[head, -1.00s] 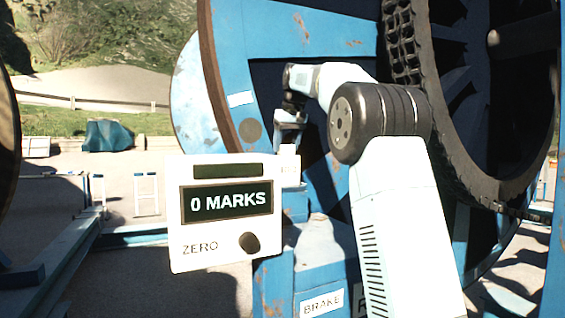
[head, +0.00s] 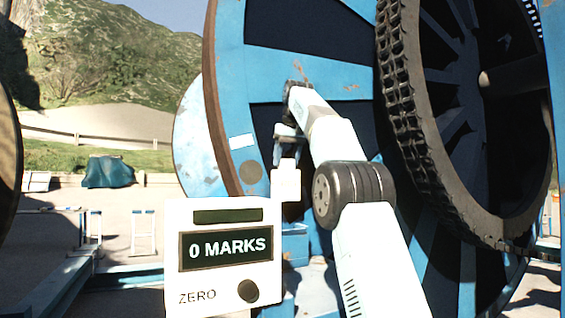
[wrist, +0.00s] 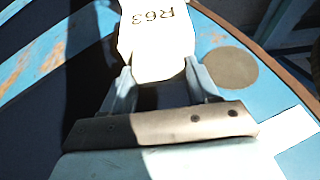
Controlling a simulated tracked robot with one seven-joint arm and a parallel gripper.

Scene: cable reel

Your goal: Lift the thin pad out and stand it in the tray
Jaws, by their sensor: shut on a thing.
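My gripper (head: 287,150) is shut on a white piece marked "R63" (wrist: 157,35), which also shows in the head view (head: 286,183). The piece hangs below the fingers in the head view, in front of the large blue reel. In the wrist view it sits between the two fingers, with its marked part reaching beyond them. I cannot tell its thickness or whether it is the thin pad. A blue box-like part (head: 295,246) is below it, apart from it. I cannot make out a tray for certain.
A white panel reading "0 MARKS" (head: 225,250) stands just left of and below the held piece. The blue reel flange (head: 300,75) is close behind my gripper. A toothed black ring (head: 400,110) is on the right. Open paved ground lies at left.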

